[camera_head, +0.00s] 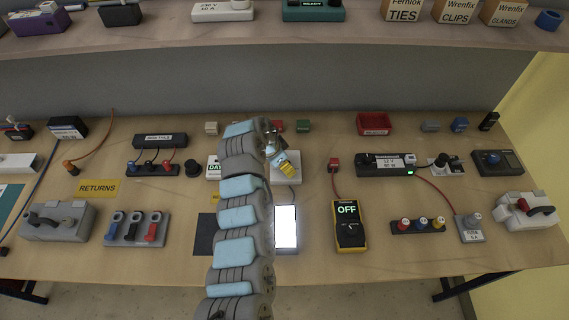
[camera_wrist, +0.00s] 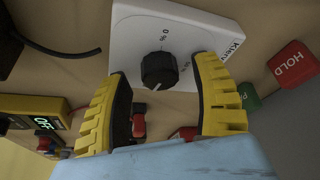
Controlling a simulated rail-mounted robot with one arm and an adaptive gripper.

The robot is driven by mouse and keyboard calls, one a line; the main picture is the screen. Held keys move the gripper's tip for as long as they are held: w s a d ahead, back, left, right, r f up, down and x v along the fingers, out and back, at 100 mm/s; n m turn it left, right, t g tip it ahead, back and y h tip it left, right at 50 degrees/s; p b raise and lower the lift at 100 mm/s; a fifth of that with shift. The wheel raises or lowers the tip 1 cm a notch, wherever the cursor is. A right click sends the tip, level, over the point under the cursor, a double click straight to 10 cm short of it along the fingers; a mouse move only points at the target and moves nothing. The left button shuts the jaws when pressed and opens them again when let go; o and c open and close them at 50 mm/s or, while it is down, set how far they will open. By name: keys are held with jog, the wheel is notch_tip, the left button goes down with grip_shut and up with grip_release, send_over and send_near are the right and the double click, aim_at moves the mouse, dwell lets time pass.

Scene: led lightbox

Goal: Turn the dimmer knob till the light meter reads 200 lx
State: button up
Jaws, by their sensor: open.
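A white dimmer plate (camera_wrist: 190,25) with a round black knob (camera_wrist: 158,70) fills the upper middle of the wrist view. A "0 %" mark shows above the knob. My gripper (camera_wrist: 163,80) is open, with a yellow ribbed finger on either side of the knob; I cannot tell whether either touches it. In the head view my gripper (camera_head: 283,162) is over the white plate (camera_head: 297,178) and hides the knob. The lightbox panel (camera_head: 286,225) glows white, partly behind my arm. A yellow-and-black handheld meter (camera_head: 348,238) shows "OFF". No lx reading is visible.
A red HOLD block (camera_wrist: 293,64) and a green block (camera_wrist: 249,96) lie right of the plate in the wrist view. A shelf (camera_head: 180,35) spans the back.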

jog(key=shift+d+f, duration=0.1)
jog(key=shift+f, duration=0.25)
grip_shut()
jog(key=shift+n+p, duration=0.3)
jog(key=shift+p, duration=0.05)
jog(key=shift+d+r+n+t+y+p, duration=0.1)
jog(key=shift+n+t+y+p, duration=0.15)
jog(key=shift+n+p, duration=0.35)
jog(key=shift+n+t+y+p, duration=0.25)
jog(key=shift+n, duration=0.65)
jog(key=shift+n+t+y+p, duration=0.35)
jog(key=shift+n+y, duration=0.35)
jog(key=shift+n, duration=1.3)
